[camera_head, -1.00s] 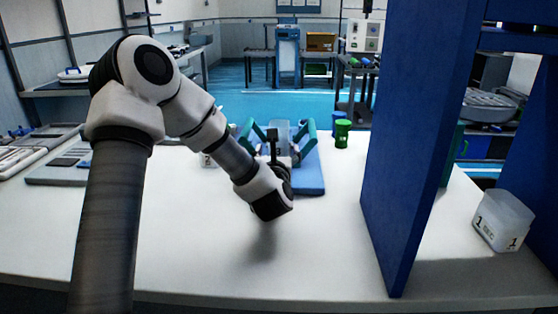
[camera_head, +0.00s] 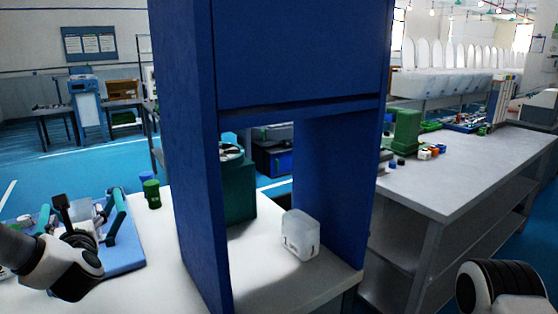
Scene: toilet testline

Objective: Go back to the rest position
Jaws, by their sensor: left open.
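My left gripper (camera_head: 82,204) is at the far left of the head view, at the end of my white and black left arm. Its teal fingers stand wide apart over a blue pad on the white table. A pale, clear object (camera_head: 86,214) shows between or behind the fingers; I cannot tell whether they touch it. Part of my right arm shows at the lower right corner, but its gripper is out of view.
A tall blue cabinet frame (camera_head: 197,150) stands on the white table (camera_head: 160,240), right of my left gripper. A translucent container (camera_head: 300,234) stands in its opening. A grey bench (camera_head: 470,165) is at right.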

